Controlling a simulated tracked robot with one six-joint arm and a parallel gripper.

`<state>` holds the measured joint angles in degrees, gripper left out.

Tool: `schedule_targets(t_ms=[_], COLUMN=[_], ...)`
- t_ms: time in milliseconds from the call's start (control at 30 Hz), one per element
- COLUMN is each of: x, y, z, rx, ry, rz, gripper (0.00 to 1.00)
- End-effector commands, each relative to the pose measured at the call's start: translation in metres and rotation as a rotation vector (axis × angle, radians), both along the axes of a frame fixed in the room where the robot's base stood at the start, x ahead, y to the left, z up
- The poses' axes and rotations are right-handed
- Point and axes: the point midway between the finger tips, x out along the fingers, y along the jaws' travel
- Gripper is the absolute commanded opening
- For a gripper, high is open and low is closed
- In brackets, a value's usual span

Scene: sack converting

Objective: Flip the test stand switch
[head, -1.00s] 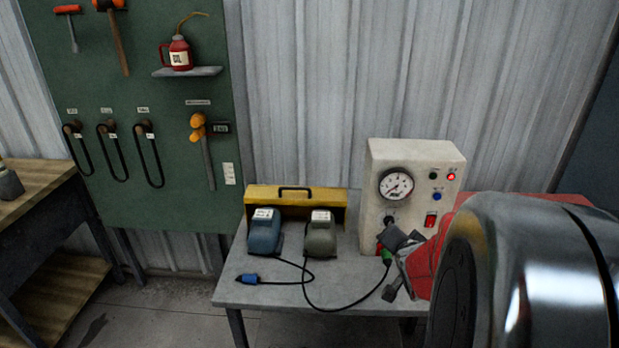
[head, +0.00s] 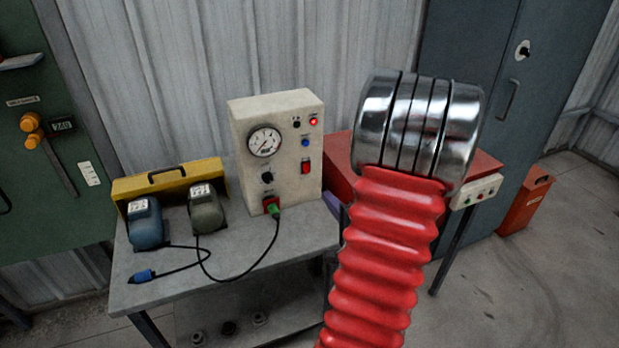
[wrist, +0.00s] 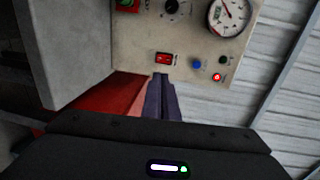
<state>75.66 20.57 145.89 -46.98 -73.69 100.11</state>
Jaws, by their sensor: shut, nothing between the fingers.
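The test stand (head: 237,120) is a cream box with a gauge, knob, lamps and a red rocker switch (head: 306,167) on its front. The switch also shows in the wrist view (wrist: 163,58), on the stand's face. My gripper (wrist: 161,76) is shut and empty, its dark fingertips just below the switch in that picture; I cannot tell whether they touch. In the head view my gripper is not visible. A red lamp (head: 313,121) is lit. A green plug (head: 274,210) sits at the red socket low on the stand.
The stand is on a grey table (head: 130,288) with a blue device (head: 145,225), a grey-green device (head: 206,212), a yellow box (head: 180,180) and loose black cables. A red machine (head: 340,165) with a button box (head: 477,192) stands to the right. My red-sleeved arm blocks part of the view.

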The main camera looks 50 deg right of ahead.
Motion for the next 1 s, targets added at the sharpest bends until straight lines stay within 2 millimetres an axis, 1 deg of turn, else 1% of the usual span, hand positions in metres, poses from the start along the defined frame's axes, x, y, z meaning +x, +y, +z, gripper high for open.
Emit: schedule_targets(t_ms=[267, 467, 1000], x=[0.002, 0.015, 0.084], y=[-0.001, -0.008, -0.049], z=[0.000, -0.002, -0.013], rx=[-0.001, -0.001, -0.001], ry=[0.003, 0.003, 0.003], rz=[0.001, 0.002, 0.002], gripper=[0.00, 0.00, 0.00])
